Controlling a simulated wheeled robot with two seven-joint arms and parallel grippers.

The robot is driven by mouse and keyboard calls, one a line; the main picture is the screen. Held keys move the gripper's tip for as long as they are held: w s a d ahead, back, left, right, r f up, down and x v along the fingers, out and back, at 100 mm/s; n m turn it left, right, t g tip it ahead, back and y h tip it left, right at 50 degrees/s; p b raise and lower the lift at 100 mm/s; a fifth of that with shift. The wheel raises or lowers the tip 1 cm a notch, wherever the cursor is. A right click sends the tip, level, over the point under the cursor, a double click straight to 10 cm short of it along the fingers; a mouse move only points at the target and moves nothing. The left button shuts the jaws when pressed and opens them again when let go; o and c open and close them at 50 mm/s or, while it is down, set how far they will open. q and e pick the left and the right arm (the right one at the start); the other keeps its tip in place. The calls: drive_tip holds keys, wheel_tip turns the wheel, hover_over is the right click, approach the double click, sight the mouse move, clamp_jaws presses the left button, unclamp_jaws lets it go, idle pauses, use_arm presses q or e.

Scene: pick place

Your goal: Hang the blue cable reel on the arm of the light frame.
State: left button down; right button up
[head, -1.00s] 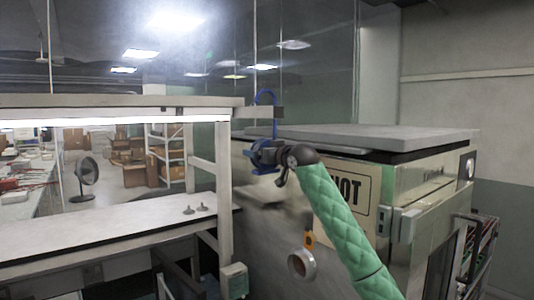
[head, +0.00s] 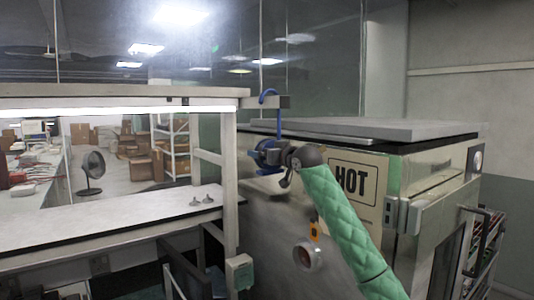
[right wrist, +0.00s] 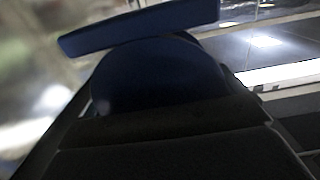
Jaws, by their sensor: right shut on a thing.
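The blue cable reel (head: 277,124) has a curved hook at its top and a dark blue body below. The light frame (head: 120,103) has a short pale arm (head: 280,102) sticking out at its right end. The hook's loop passes over this arm, with a small gap visible above it; I cannot tell whether it bears on the arm. My right gripper (head: 268,154) is shut on the reel's lower body, below the arm. In the right wrist view the reel's blue body (right wrist: 155,75) fills the middle, close up. My left gripper is not in view.
A bench (head: 120,220) with two small metal parts stands under the light frame. A large machine with a HOT sign (head: 353,181) stands behind and right of my right arm. A frame post (head: 229,185) stands left of the gripper.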

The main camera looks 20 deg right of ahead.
drive_tip(key=o, duration=1)
drive_tip(key=shift+o, duration=0.2)
drive_tip(key=shift+s, duration=0.1)
